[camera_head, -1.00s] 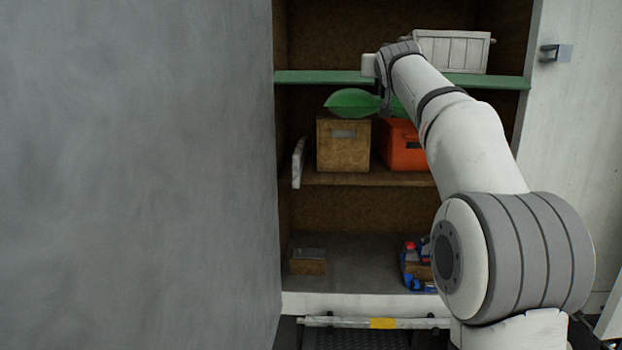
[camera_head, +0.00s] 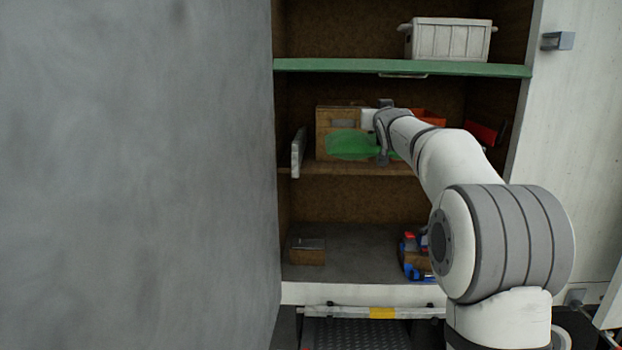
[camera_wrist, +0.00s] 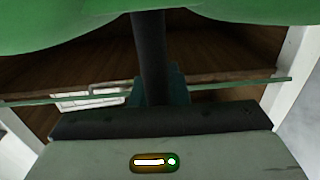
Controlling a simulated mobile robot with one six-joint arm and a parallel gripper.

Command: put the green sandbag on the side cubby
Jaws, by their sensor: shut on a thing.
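The green sandbag (camera_head: 348,146) hangs in front of the brown box on the middle shelf, held by my gripper (camera_head: 383,156). My gripper is shut on the sandbag, with the bag spreading out on both sides; my arm hides part of its right side. In the wrist view the sandbag (camera_wrist: 60,25) fills the top edge on both sides of a dark finger (camera_wrist: 151,55). The open wooden cubby unit has a green-edged upper shelf (camera_head: 330,65), a middle shelf (camera_head: 345,168) and a grey bottom compartment (camera_head: 350,240). Which part is the side cubby I cannot tell.
A brown box (camera_head: 326,120) and an orange bin (camera_head: 430,117) stand on the middle shelf. A white crate (camera_head: 450,40) is on the upper shelf. A small box (camera_head: 307,252) and a blue-and-red item (camera_head: 410,255) lie below, with clear floor between. A grey wall (camera_head: 140,170) borders the left.

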